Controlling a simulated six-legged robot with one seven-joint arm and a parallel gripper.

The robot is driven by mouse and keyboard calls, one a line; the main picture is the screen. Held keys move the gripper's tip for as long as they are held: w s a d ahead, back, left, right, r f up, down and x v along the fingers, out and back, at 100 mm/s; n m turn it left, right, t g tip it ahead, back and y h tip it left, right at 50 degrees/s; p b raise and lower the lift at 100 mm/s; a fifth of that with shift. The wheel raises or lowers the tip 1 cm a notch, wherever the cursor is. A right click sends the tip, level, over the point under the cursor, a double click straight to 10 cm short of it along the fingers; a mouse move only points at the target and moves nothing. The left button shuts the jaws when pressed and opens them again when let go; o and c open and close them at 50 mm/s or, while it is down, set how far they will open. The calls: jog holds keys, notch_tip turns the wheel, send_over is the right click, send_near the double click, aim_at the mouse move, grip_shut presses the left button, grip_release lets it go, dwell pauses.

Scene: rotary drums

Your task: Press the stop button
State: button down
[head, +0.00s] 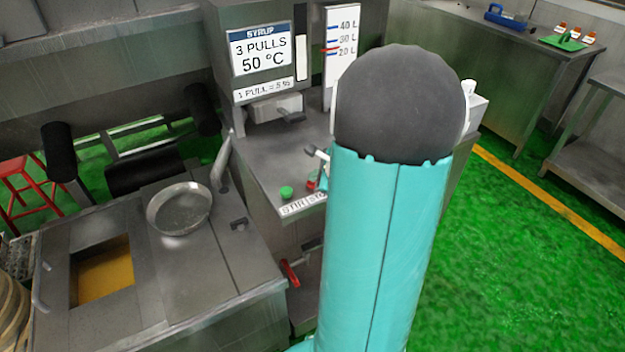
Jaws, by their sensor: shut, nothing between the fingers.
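The red stop button (311,181) sits on the grey counter beside the green button (286,192). My gripper (317,162) shows only in part, at the left edge of my large teal and dark grey arm. It is shut and empty, close to the red button. Whether it touches the button cannot be seen.
A syrup panel (262,55) and a litre gauge (342,45) stand behind the counter. A metal pan (180,208) rests on the machine to the left, near an opening with yellow content (105,275). Green floor (520,260) is free on the right.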

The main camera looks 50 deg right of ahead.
jog(key=shift+r, duration=0.95)
jog(key=shift+r, duration=0.1)
jog(key=shift+r, duration=2.45)
